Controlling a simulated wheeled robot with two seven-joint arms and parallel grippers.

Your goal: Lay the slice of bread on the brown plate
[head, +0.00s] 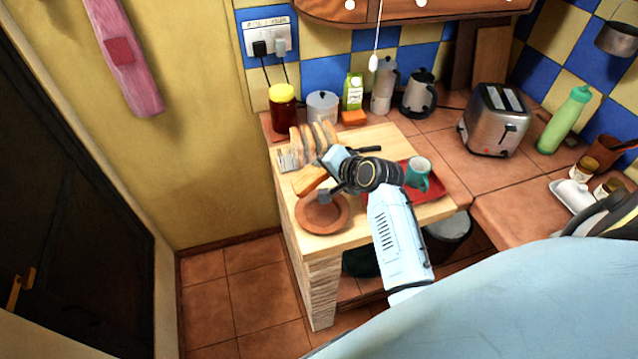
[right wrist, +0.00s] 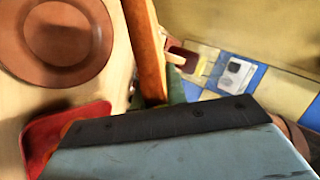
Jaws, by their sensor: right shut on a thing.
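The slice of bread (head: 309,179) is held in my right gripper (head: 326,182), which is shut on it. In the head view the slice is tilted, beside and a little above the far left rim of the brown plate (head: 338,224). In the right wrist view the slice (right wrist: 147,50) shows nearly edge-on, apart in the picture from the empty brown plate (right wrist: 72,72) to its left. The fingertips are largely hidden there. My left gripper is not in view.
A rack of bread slices (head: 307,141) stands behind the gripper. A teal mug (head: 418,172) stands on a red tray (head: 431,189) to the right. A toaster (head: 492,120), jars and pots line the back. The plate is near the counter's front edge.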

